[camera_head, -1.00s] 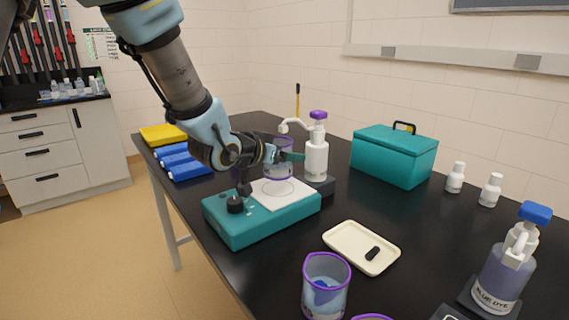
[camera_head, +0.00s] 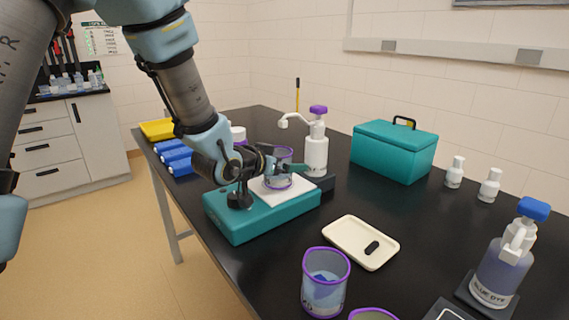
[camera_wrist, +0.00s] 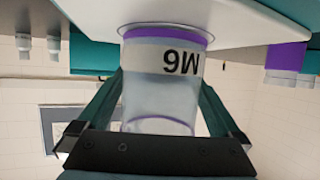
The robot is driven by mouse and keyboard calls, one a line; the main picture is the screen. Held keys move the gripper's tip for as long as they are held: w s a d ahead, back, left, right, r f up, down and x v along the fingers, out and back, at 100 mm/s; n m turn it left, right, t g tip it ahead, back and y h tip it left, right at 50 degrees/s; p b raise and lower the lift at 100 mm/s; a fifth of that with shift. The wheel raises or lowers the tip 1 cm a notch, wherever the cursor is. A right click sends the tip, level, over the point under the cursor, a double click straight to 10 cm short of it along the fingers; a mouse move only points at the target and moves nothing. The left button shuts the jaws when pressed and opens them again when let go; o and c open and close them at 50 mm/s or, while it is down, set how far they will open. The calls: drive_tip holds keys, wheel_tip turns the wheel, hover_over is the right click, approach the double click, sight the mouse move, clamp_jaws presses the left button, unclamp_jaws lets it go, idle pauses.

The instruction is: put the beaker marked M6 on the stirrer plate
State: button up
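The clear beaker marked M6 (camera_head: 280,180) has purple bands and is upright over the white top of the teal stirrer plate (camera_head: 262,218). In the wrist view the beaker (camera_wrist: 160,97) shows its M6 label upside down, between both fingers. My gripper (camera_head: 282,168) is shut on the beaker's sides. The beaker's purple base band is at the white top (camera_wrist: 235,22) in the wrist view; whether it rests there or hovers slightly above I cannot tell. The stirrer's black knob is partly hidden by my arm.
A white pump bottle (camera_head: 316,150) with a purple cap stands close behind the stirrer. A teal box (camera_head: 393,153) is at the back right. A cream tray (camera_head: 345,252) and another purple-rimmed beaker (camera_head: 325,285) are in front. A blue dye bottle (camera_head: 497,268) stands at the right.

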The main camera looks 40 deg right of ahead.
drive_tip(key=shift+r+p, duration=0.3)
drive_tip(key=b+v, duration=0.1)
drive_tip(key=v, duration=1.1)
drive_tip(key=shift+f+b, duration=0.2)
drive_tip(key=shift+b, duration=0.2)
drive_tip(key=w+a+f+n+t+y, duration=0.1)
drive_tip(key=w+a+f+n+y, duration=0.2)
drive_tip(key=a, duration=0.5)
drive_tip(key=w+a+f+n+t+y, duration=0.1)
drive_tip(key=w+a+f+n+y, duration=0.15)
drive_tip(key=w+a, duration=0.5)
drive_tip(key=w+a+f+n+t+y, duration=0.1)
drive_tip(key=w+a+f+n+y, duration=0.2)
drive_tip(key=a, duration=0.6)
drive_tip(key=s+a+n+g+y, duration=0.2)
drive_tip(key=s+a, duration=0.1)
drive_tip(key=a, duration=0.4)
drive_tip(key=s+a+n+g+y, duration=0.2)
drive_tip(key=s+a+n, duration=0.1)
drive_tip(key=a, duration=0.5)
drive_tip(key=shift+s+a+f+g, duration=0.25)
drive_tip(key=shift+s+f+g, duration=0.2)
drive_tip(key=shift+s, duration=0.25)
